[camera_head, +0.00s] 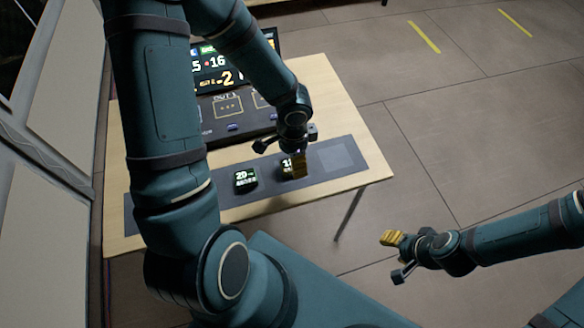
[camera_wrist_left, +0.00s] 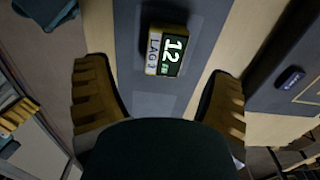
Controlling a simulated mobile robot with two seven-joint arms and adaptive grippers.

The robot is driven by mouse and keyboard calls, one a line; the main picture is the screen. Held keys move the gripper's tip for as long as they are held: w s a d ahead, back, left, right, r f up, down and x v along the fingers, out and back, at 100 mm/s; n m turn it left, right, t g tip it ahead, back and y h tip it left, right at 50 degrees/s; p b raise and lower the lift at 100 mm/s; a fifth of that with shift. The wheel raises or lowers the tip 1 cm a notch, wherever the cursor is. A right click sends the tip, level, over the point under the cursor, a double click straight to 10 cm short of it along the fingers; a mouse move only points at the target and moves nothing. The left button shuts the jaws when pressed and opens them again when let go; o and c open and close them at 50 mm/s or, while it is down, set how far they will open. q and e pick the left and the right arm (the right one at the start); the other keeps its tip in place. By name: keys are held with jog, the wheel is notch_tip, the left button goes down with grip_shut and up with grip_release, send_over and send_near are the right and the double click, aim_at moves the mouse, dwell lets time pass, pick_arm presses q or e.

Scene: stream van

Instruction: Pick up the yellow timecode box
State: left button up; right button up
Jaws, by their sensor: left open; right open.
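The timecode box (camera_wrist_left: 166,50) shows in the left wrist view with a dark face reading 12 and LAG 3 and a yellowish side. It lies on a grey mat, beyond and between the fingertips of my left gripper (camera_wrist_left: 160,88), which is open and empty. In the head view the box (camera_head: 286,166) is partly hidden by my left gripper (camera_head: 299,163), which is just above it. My right gripper (camera_head: 392,255) is open and empty, off to the right of the table over the floor.
A second small box (camera_head: 245,179) reading 20 stands on the mat (camera_head: 340,158), left of the first. A dark console (camera_head: 240,115) with a lit screen (camera_head: 215,68) stands behind them on the wooden table (camera_head: 325,95). The mat's right end is clear.

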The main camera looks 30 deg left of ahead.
aim_at(285, 165)
pick_arm(q)
jog(key=shift+w+a+f+b, duration=0.15)
jog(key=shift+f+b, duration=0.35)
jog(key=shift+f, duration=0.85)
jog(key=shift+w+a+f+b, duration=0.15)
jog(key=shift+f+b, duration=0.35)
jog(key=shift+f, duration=0.85)
jog(key=shift+s, duration=0.15)
jog(key=c, duration=1.3)
